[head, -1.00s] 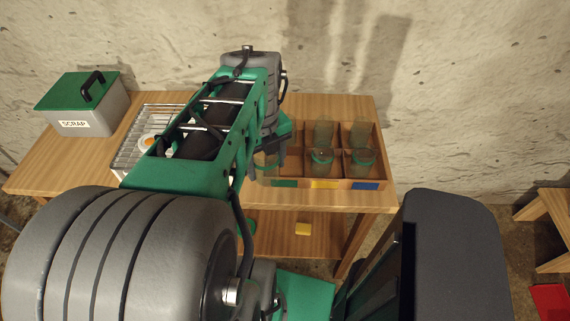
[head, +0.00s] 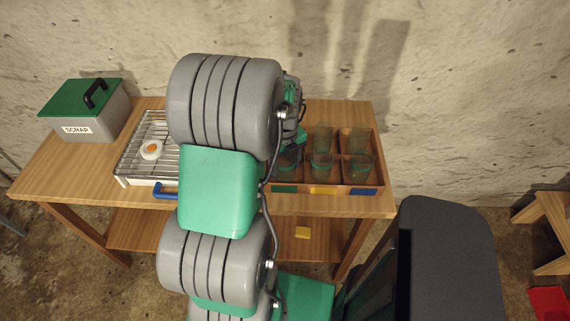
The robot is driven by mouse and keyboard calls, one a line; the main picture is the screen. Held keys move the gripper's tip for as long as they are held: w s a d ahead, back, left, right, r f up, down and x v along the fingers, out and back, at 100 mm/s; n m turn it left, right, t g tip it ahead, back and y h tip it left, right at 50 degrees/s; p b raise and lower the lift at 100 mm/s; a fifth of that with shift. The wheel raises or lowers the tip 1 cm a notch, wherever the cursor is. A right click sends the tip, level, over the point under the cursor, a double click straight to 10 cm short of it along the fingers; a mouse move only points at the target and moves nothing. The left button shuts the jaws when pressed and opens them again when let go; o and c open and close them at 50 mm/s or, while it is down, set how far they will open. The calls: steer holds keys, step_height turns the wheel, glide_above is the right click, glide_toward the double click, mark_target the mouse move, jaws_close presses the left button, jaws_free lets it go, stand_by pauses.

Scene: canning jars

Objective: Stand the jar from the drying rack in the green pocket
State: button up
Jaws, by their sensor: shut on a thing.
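A wooden crate (head: 377,146) with pockets stands at the right of the table. Its front wall carries a green label (head: 284,189), a yellow label and a blue label. My gripper (head: 294,148) is over the left pockets, above the green label, mostly hidden behind my arm. It is shut on a glass jar (head: 288,163), which looks upright at the front left pocket. Whether the jar touches the pocket floor cannot be told. The wire drying rack (head: 128,165) is left of my arm, with no jar on its visible part.
Several glass jars (head: 321,168) stand in the middle and right pockets. A blue handle (head: 164,190) lies at the table's front. A scrap bin (head: 90,110) stands back left.

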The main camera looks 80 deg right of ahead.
steer(key=shift+f, duration=0.25)
steer(key=o, duration=1.7)
steer(key=shift+r, duration=0.1)
